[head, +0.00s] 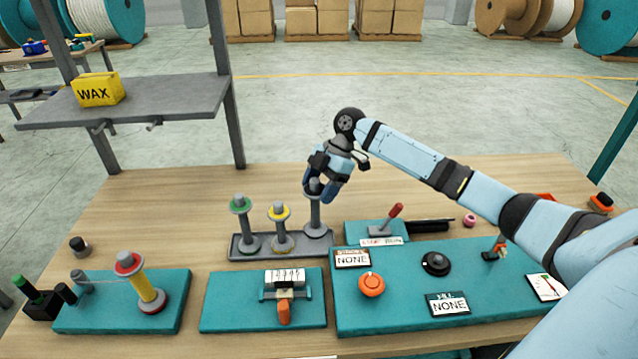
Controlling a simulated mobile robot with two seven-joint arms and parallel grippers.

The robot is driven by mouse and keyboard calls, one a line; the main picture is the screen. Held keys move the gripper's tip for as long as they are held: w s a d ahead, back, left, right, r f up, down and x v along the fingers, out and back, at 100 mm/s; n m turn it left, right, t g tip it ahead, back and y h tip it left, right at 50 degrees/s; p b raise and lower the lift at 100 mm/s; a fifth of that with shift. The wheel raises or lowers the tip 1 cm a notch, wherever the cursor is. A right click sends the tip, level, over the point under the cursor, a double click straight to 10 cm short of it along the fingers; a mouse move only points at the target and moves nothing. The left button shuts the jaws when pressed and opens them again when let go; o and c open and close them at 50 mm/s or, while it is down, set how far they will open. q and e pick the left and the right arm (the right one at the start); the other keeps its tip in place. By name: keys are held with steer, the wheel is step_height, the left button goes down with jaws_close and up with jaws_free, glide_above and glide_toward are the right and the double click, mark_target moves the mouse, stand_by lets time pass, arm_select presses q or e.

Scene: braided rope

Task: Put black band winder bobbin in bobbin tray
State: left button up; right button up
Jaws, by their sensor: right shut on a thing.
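The grey bobbin tray (262,254) lies on the table left of centre. A bobbin with a green top (240,203) and one with a yellow top (279,212) stand upright in it. A third grey bobbin with a dark top, the black band bobbin (315,215), is upright at the tray's right end. My right gripper (318,188) comes from above and is shut on its top, hiding part of it. Its lower flange overlaps the tray in the picture; I cannot tell whether it is fully seated. My left gripper is not in view.
A teal stand (175,314) at left holds a red-topped bobbin (130,264) with yellow winding. A counter unit (285,287) sits in front of the tray. A teal control panel (400,312) and a red-handled lever (391,217) are at right. Bare table lies behind the tray.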

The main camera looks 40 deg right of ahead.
mark_target(315, 207)
step_height(315, 207, down, 3)
steer(key=b, duration=0.2)
steer(key=shift+f+b, duration=0.2)
steer(key=shift+b, duration=0.15)
steer(key=shift+f, duration=0.6)
steer(key=shift+f, duration=0.35)
steer(key=o, duration=1.3)
steer(key=shift+c, duration=0.2)
steer(key=shift+r, duration=0.1)
